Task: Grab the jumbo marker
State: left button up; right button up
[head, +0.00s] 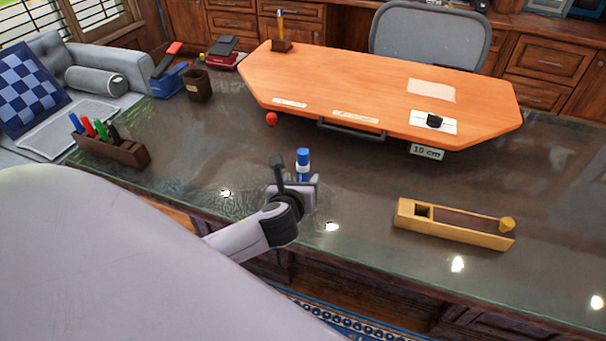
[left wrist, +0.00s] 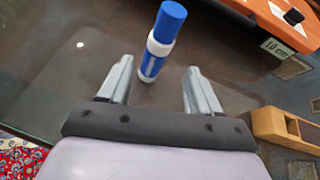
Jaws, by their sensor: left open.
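The jumbo marker (head: 303,163), blue and white with a blue cap, stands upright on the dark glossy desk top, just beyond my left gripper (head: 292,182). In the left wrist view the marker (left wrist: 161,42) is ahead of the open fingers of the left gripper (left wrist: 160,88), with its lower end near the gap between the fingertips. The fingers look empty and do not appear to touch it. In the head view the gripper hides the marker's lower part. My right gripper is not in view.
A raised orange board (head: 375,85) with a "10 cm" tag (head: 427,152) lies behind the marker. A wooden box (head: 453,224) sits to the right. A marker holder (head: 112,150) stands at left, and a small red ball (head: 271,119) is near the board. Bare desk surrounds the marker.

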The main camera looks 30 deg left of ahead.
aim_at(305, 163)
pick_arm(q)
jog(key=shift+w+a+r+m, duration=0.25)
jog(key=shift+w+m, duration=0.35)
jog(key=shift+m, duration=0.2)
jog(key=shift+w+a+f+t, duration=0.1)
jog(key=shift+w+t, duration=0.2)
jog(key=shift+a+x, duration=0.2)
jog(key=shift+x, duration=1.4)
jog(key=shift+a+x, duration=0.15)
jog(key=shift+x, duration=1.45)
jog(key=shift+r, duration=0.25)
jog(key=c, duration=1)
